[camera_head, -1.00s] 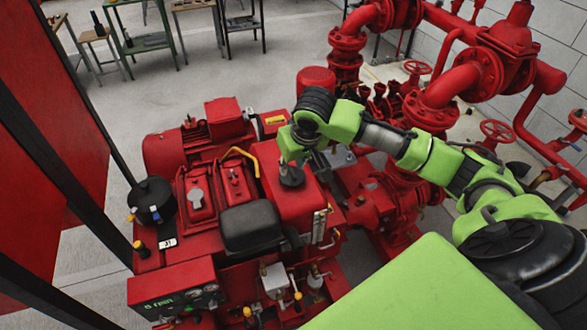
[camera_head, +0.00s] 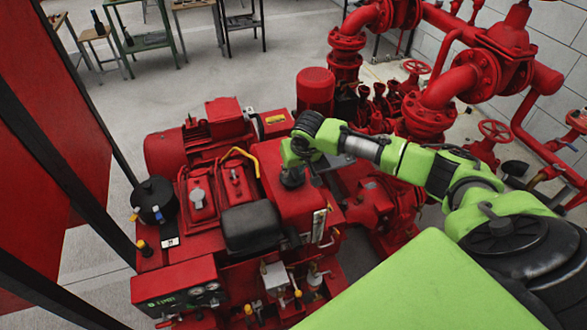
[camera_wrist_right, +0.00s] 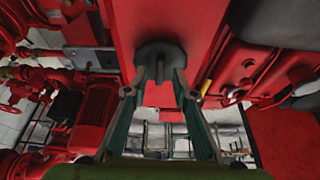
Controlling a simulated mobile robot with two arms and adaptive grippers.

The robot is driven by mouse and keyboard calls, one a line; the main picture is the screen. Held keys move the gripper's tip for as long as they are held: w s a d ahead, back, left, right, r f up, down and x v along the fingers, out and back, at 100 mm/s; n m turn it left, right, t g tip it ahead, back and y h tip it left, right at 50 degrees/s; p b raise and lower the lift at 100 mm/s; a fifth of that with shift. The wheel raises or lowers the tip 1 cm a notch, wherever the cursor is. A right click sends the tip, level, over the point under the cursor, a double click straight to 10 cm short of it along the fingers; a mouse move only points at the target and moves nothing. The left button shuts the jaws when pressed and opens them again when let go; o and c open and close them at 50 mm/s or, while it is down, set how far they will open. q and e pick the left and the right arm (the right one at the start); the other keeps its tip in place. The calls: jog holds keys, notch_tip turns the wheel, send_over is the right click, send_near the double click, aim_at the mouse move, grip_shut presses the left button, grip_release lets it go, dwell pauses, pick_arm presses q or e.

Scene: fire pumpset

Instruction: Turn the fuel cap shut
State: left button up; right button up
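The fuel cap (camera_head: 292,178) is a dark grey round cap on top of the red tank (camera_head: 290,205), in the middle of the head view. In the right wrist view the cap (camera_wrist_right: 160,52) is at upper centre, with a small raised ridge on it. My right gripper (camera_wrist_right: 163,78) has its two fingers apart, one at each side of the ridge, with the tips close to the cap. Whether they touch it cannot be told. In the head view the right hand partly hides the cap. My left gripper is not in view.
A red engine block with a black seat-like cover (camera_head: 251,227) and a yellow pipe (camera_head: 240,155) sits left of the tank. Red pipes and valve wheels (camera_head: 495,131) stand at the right. Workbenches (camera_head: 146,40) stand far back on open floor.

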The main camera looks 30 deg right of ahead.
jog(key=shift+w+f, duration=0.2)
jog(key=shift+f, duration=0.3)
grip_shut()
jog(key=shift+r, duration=0.1)
